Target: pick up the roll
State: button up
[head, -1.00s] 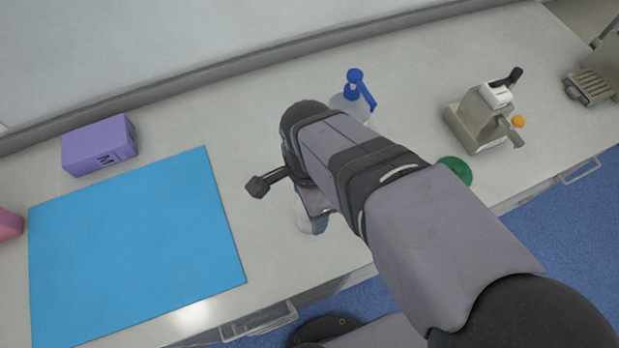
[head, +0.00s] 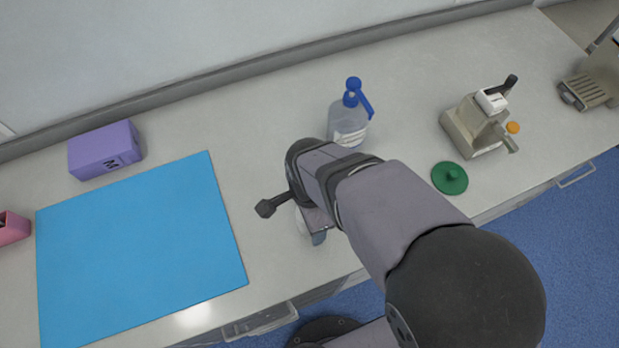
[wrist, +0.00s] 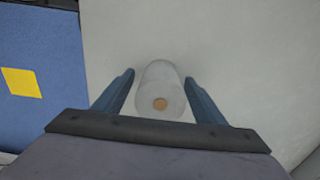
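The roll (wrist: 160,88) is a white cylinder with a brown core at its near end, in the middle of the wrist view. My gripper (wrist: 159,79) is open, with one blue-grey finger on each side of the roll. Narrow gaps show between the roll and both fingers, so it does not look gripped. In the head view my gripper (head: 313,235) is low over the counter, right of the blue mat. My arm hides most of the roll there; only a pale edge shows beside the fingers.
A blue mat (head: 140,250) and a purple box (head: 105,150) are on the left. A clear bottle with a blue pump (head: 347,122) stands behind my arm. A green lid (head: 450,179) and a beige device (head: 475,128) are to the right. The counter's front edge is close.

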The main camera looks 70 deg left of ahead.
jog(key=c, duration=1.1)
jog(key=shift+r, duration=0.1)
notch_tip(320, 180, up, 10)
jog(key=shift+b, duration=1.2)
jog(key=shift+w+d+r+p, duration=0.4)
jog(key=shift+w+r+p, duration=0.75)
jog(key=shift+w, duration=1.7)
jog(key=shift+w+d+r+p, duration=0.35)
jog(key=shift+w+r+p, duration=0.75)
jog(key=shift+w, duration=1.75)
jog(key=shift+w+d+r+p, duration=0.4)
jog(key=shift+w+r+p, duration=0.75)
jog(key=shift+w, duration=1.7)
